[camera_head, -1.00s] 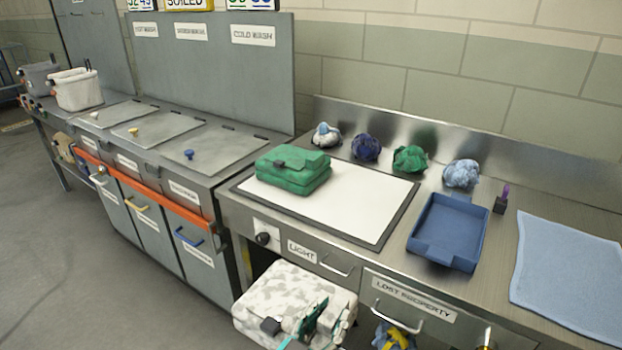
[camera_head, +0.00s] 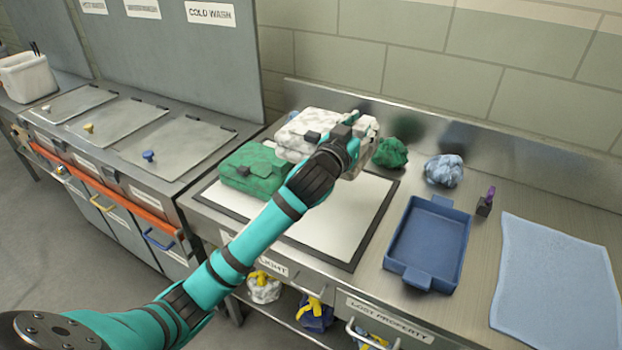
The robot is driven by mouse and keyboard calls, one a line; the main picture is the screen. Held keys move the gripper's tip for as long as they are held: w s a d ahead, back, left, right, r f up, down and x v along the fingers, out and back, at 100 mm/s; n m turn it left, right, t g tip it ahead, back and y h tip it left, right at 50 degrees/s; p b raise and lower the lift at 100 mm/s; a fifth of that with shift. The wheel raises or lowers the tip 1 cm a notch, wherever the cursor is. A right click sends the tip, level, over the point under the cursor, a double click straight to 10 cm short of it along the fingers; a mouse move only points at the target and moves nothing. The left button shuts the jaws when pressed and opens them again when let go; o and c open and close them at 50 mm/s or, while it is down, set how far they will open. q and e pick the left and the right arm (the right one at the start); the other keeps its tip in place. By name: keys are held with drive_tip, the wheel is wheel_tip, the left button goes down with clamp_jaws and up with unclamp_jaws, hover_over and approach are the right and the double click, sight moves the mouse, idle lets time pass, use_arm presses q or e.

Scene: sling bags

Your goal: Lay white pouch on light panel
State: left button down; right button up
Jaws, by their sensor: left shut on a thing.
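The white pouch (camera_head: 298,132), mottled grey with a dark buckle, is held over the back of the light panel (camera_head: 345,222). My left gripper (camera_head: 352,138) is shut on its right side, and my teal arm crosses in front of the panel. A green pouch (camera_head: 250,172) lies on the panel's left part, in front of the white one. The white pouch overlaps it in the picture; I cannot tell whether they touch. The white pouch's underside is hidden. My right gripper is not in view.
A blue tray (camera_head: 432,240) stands right of the panel, with a light blue cloth (camera_head: 560,280) farther right. A green bundle (camera_head: 390,153) and a pale blue bundle (camera_head: 444,171) sit along the back. The panel's right part is bare.

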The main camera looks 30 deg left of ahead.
use_arm(q)
wheel_tip(320, 180, down, 5)
drive_tip(key=shift+s+r, duration=0.1)
wheel_tip(320, 180, down, 12)
drive_tip(key=shift+f, duration=0.25)
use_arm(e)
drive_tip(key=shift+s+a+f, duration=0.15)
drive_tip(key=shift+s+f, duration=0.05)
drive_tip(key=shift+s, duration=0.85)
use_arm(q)
drive_tip(key=c, duration=1)
unclamp_jaws()
drive_tip(key=shift+f, duration=0.1)
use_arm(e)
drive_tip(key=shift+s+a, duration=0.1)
use_arm(q)
drive_tip(key=shift+s, duration=0.1)
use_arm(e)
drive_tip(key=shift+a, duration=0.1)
use_arm(q)
drive_tip(key=s, duration=0.4)
drive_tip(key=s+b, duration=0.1)
drive_tip(key=s, duration=0.6)
drive_tip(key=shift+s+a+b, duration=0.3)
drive_tip(key=shift+s+b, duration=0.1)
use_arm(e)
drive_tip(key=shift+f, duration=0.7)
